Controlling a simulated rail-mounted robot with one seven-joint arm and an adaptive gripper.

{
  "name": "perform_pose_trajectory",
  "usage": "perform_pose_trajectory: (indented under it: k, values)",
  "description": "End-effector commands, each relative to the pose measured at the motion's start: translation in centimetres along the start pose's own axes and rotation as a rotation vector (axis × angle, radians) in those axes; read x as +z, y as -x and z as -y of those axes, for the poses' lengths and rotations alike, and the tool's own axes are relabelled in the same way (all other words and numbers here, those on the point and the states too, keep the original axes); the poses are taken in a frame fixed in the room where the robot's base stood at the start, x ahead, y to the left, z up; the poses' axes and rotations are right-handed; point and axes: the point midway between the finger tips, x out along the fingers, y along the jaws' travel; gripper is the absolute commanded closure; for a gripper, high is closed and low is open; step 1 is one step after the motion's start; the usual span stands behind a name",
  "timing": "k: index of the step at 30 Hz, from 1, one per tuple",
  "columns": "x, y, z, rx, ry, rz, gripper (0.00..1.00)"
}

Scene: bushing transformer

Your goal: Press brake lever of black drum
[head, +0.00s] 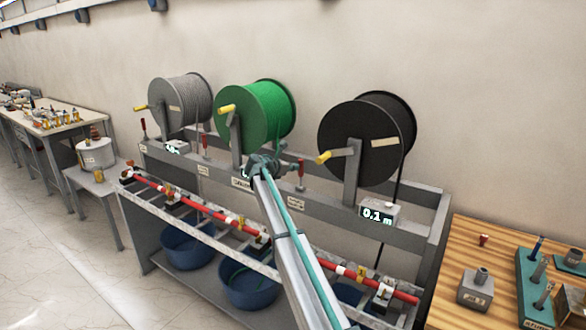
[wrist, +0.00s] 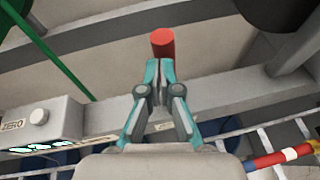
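The black drum (head: 365,138) hangs on the rack at the right in the head view. A red-handled brake lever (head: 300,173) stands on the rack beam to its left. In the wrist view a red lever handle (wrist: 162,43) shows just beyond my fingertips, standing up. My gripper (head: 279,150) is in front of the rack, close to the left of that lever. In the wrist view my gripper (wrist: 160,72) has its teal fingers together, with nothing seen between them. I cannot tell whether the tips touch the handle.
The green drum (head: 256,115) and grey drum (head: 180,102) hang to the left, with red levers beside them. A length display (head: 378,214) reads 0.1 m. A ZERO box (wrist: 40,122) and a green cable (wrist: 48,55) are at left in the wrist view. A wooden table (head: 465,250) stands at right.

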Motion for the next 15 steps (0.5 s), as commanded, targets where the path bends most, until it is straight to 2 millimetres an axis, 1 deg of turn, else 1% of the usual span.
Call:
perform_pose_trajectory:
  k: [1, 5, 8, 12, 14, 15]
  values:
    - [0.5, -0.3, 0.0, 0.0, 0.0, 0.007, 1.0]
    - [0.3, 0.5, 0.2, -0.001, 0.0, 0.007, 1.0]
    - [-0.1, 1.7, 0.4, -0.001, 0.0, 0.006, 1.0]
    - [-0.9, 4.1, 0.7, -0.003, -0.001, 0.005, 1.0]
    - [-0.5, 5.0, 0.4, -0.002, -0.004, 0.006, 1.0]
    - [-0.2, 5.8, 0.4, -0.003, -0.003, 0.005, 1.0]
